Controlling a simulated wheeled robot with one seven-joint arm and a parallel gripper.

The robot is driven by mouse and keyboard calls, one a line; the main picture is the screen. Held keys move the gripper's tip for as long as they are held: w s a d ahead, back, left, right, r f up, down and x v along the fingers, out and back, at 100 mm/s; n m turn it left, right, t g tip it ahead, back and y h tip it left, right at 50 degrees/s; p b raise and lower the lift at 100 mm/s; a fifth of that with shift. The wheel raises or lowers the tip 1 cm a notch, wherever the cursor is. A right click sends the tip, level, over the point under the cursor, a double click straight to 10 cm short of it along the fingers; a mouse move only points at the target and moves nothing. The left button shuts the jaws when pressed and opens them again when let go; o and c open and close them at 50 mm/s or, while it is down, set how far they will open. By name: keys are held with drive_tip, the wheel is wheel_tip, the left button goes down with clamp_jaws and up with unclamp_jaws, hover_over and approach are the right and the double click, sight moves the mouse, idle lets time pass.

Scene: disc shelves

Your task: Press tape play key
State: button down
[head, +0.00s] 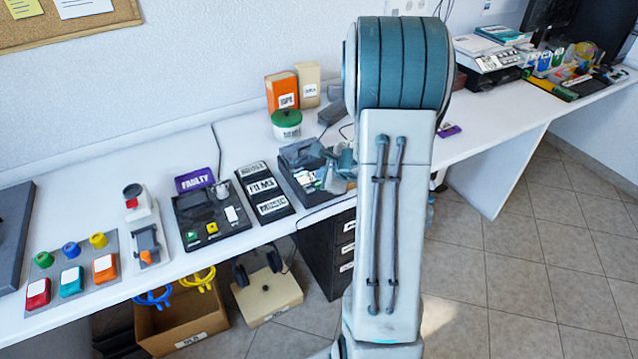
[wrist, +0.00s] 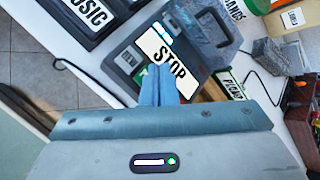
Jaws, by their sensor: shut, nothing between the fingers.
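The dark grey tape player (head: 297,152) lies on the white desk, partly hidden behind my arm in the head view. In the wrist view, the player (wrist: 190,30) fills the upper middle. A white STOP label (wrist: 165,52) shows on it, just beyond my fingertips, with a smaller label reading REW (wrist: 129,58) to its left. A green patch (wrist: 142,74), partly hidden by my fingers, shows beside them; I cannot tell whether it is the play key. My gripper (wrist: 160,72) is shut and empty, over the player's keys. I cannot tell whether it touches them.
A black rack of labelled strips (head: 265,192) stands left of the player, then a dark panel with keys and a purple FAULTY sign (head: 194,180). Behind are a green-lidded pot (head: 286,124) and an orange box (head: 282,92). A cardboard box (head: 185,325) is on the floor.

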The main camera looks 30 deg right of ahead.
drive_tip(key=shift+f+b, duration=0.25)
drive_tip(key=shift+b, duration=0.05)
drive_tip(key=shift+f+b, duration=0.25)
drive_tip(key=shift+b, duration=0.2)
drive_tip(key=shift+f+b, duration=0.4)
drive_tip(key=shift+b, duration=0.15)
idle(0.6)
drive_tip(key=shift+r, duration=0.15)
drive_tip(key=shift+r+p, duration=0.55)
drive_tip(key=shift+r, duration=0.2)
drive_tip(key=shift+r+p, duration=1.85)
drive_tip(key=shift+r, duration=0.7)
drive_tip(key=shift+a, duration=0.1)
